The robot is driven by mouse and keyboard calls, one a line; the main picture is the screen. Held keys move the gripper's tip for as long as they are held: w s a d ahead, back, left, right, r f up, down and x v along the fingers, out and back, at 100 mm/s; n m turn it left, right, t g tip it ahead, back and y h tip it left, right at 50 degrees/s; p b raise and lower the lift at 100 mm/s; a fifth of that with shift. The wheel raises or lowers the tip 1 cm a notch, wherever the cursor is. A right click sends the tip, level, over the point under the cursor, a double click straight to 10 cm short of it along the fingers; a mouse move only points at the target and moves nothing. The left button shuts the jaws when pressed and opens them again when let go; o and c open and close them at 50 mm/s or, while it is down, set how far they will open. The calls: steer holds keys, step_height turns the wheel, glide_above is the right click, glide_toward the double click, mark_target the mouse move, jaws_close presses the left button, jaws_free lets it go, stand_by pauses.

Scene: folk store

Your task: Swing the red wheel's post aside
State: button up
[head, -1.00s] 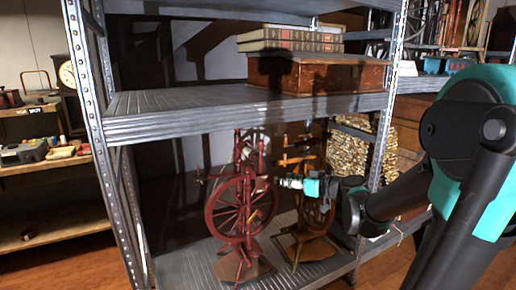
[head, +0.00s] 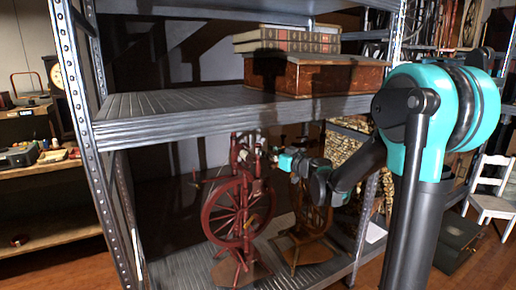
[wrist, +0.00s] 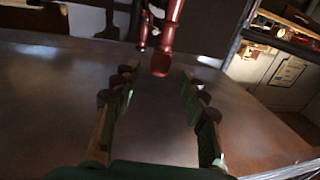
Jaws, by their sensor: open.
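The red wheel (head: 207,218) is a dark red spinning wheel standing upright on the lower shelf. Its slim turned post (head: 234,152) rises above the rim, just under the upper shelf. My gripper (head: 273,160) comes in from the right at post height, close to the wheel's upper parts; the contact is too small to tell there. In the wrist view my gripper (wrist: 160,85) is open, with its two padded fingers apart. A red turned post (wrist: 167,40) with a rounded lower end (wrist: 161,65) shows at top centre, ahead of and between the fingertips. No grip on it shows.
A brown wooden spinning wheel (head: 309,222) stands just right of the red one, below my arm. The upper shelf (head: 180,105) is close overhead and holds a wooden box (head: 315,77) with books. A metal shelf upright (head: 75,100) stands at left.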

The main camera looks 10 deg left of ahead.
steer(key=x, duration=0.5)
steer(key=shift+w+a, duration=0.2)
steer(key=shift+a, duration=0.1)
jaws_close()
